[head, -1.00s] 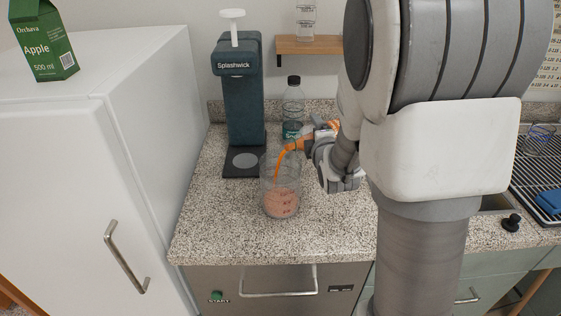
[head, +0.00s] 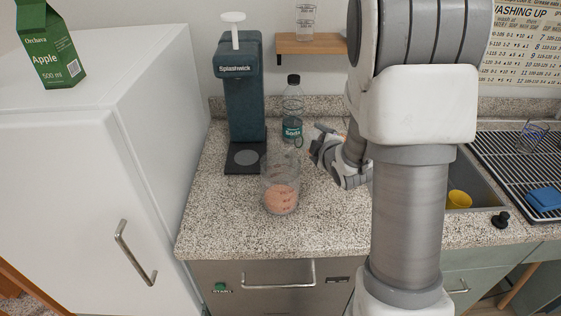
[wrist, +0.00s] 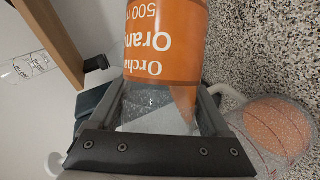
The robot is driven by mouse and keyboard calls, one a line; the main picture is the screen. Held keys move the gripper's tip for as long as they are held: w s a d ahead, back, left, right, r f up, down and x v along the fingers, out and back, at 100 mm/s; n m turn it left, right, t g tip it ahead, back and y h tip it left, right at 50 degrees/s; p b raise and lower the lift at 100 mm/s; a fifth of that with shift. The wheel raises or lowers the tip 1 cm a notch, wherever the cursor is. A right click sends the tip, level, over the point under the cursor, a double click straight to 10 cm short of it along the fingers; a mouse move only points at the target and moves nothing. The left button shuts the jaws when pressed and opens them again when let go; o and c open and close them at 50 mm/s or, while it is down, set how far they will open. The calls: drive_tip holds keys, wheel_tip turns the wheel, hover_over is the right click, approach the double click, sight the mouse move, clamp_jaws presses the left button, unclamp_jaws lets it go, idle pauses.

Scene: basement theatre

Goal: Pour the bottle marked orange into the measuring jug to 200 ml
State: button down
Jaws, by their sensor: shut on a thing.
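The bottle marked orange (wrist: 165,45) is clear with an orange label reading "Orange 500 ml". It fills the upper middle of the wrist view, with some orange liquid inside. My gripper (wrist: 166,108) is shut on it. In the head view my gripper (head: 320,142) is right of and above the measuring jug, and the bottle is mostly hidden there. The measuring jug (head: 281,168) is clear and stands upright on the counter, holding pinkish-orange liquid in its lower part. It also shows at the right of the wrist view (wrist: 277,133). I cannot read its level.
A dark Splashwick dispenser (head: 246,110) stands behind the jug on the left, with a capped soda bottle (head: 292,115) beside it. A white cabinet (head: 90,130) borders the left. The counter (head: 225,225) in front is clear. A sink with a yellow cup (head: 458,199) lies right.

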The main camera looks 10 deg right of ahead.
sight(312, 131)
drive_tip(key=shift+f, duration=0.15)
drive_tip(key=shift+a+r+m+y+p, duration=0.2)
drive_tip(key=shift+r+m+y+p, duration=0.15)
drive_tip(key=shift+r+p, duration=0.35)
drive_tip(key=r+m+p, duration=0.1)
drive_tip(key=p, duration=0.1)
drive_tip(key=a+r+m+y+p, duration=0.1)
drive_tip(key=p, duration=0.1)
drive_tip(key=shift+s+a+r+g, duration=0.1)
drive_tip(key=shift+s+r+g, duration=0.05)
drive_tip(key=shift+r+g, duration=0.2)
drive_tip(key=p, duration=0.1)
drive_tip(key=m+y+p, duration=0.1)
drive_tip(key=p, duration=0.1)
drive_tip(key=shift+a+r+g, duration=0.2)
drive_tip(key=shift+r+g, duration=0.05)
drive_tip(key=shift+r, duration=0.1)
drive_tip(key=shift+d+f+m+y+p, duration=0.2)
drive_tip(key=shift+f+m+y+p, duration=0.25)
drive_tip(key=shift+f, duration=0.1)
drive_tip(key=m+y+p, duration=0.1)
drive_tip(key=p, duration=0.1)
drive_tip(key=shift+r+p, duration=0.3)
drive_tip(key=shift+d+f+m+y, duration=0.1)
drive_tip(key=shift+f+m+y, duration=0.35)
drive_tip(key=shift+f, duration=0.25)
drive_tip(key=shift+f+m+g+y+p, duration=0.3)
drive_tip(key=shift+m+y+p, duration=0.5)
drive_tip(key=shift+p, duration=0.2)
